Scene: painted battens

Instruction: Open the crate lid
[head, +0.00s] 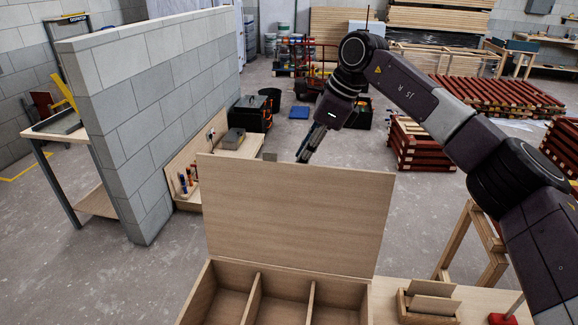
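The wooden crate (300,273) stands at the bottom centre of the head view, cut off by the lower edge. Its lid (295,215) stands raised at the crate's far side, broad face toward me. Dividers split the inside into compartments, which look empty. My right gripper (304,157) points down at the lid's top edge, right of its middle. The fingertips are at or just behind that edge; I cannot tell whether they touch it. The fingers are small and seen from the side, so their opening is unclear. My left gripper is out of view.
A bench top (385,300) right of the crate holds a small wooden holder (428,302) and a red-based item (503,319). A grey block wall (160,110) stands at left. A tool shelf (222,143) lies behind the lid.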

